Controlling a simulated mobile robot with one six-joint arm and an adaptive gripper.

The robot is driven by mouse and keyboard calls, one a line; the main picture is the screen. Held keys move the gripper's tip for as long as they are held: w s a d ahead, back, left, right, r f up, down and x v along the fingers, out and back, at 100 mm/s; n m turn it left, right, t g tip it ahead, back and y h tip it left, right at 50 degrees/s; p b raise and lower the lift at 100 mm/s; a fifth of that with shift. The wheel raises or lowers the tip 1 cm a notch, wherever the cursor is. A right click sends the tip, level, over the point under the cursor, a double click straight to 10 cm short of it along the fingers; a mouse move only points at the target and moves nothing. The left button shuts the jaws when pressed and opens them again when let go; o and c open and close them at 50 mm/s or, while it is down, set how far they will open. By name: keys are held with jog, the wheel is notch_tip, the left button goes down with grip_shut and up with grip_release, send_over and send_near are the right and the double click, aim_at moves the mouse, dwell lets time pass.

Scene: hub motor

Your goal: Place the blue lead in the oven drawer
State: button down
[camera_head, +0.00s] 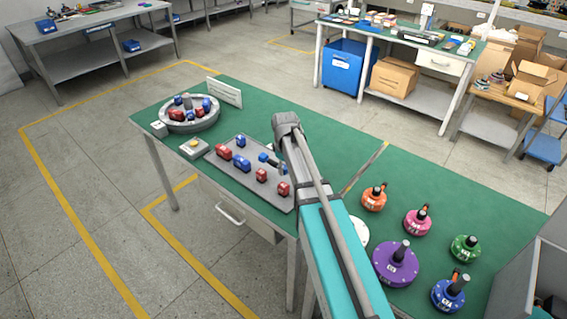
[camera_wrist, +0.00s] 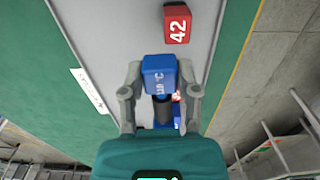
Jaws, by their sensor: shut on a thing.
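My gripper (camera_wrist: 160,84) is shut on a blue block (camera_wrist: 158,66), which I take as the blue lead. It has white lettering and a dark cylindrical part behind it, and a finger lies on each side. In the head view my gripper (camera_head: 275,163) is over the grey tray (camera_head: 222,142), partly hidden by my arm, and the held blue block (camera_head: 264,157) shows at its left. I cannot tell whether the block touches the tray. I cannot identify an oven drawer for sure; a drawer with a handle (camera_head: 230,213) is under the green table, closed.
Red blocks (camera_head: 261,175) and other blue blocks (camera_head: 241,140) stand on the tray. A red block marked 42 (camera_wrist: 177,24) is close to the held one. A round grey holder (camera_head: 203,122) with blocks is at the left. Several coloured hubs, including a purple one (camera_head: 396,264), stand right.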

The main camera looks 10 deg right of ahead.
jog(key=s+r+p, duration=0.3)
jog(key=s+r, duration=0.1)
jog(key=s, duration=0.5)
jog(key=shift+a, duration=0.15)
jog(key=shift+s, duration=0.15)
dwell(0.8)
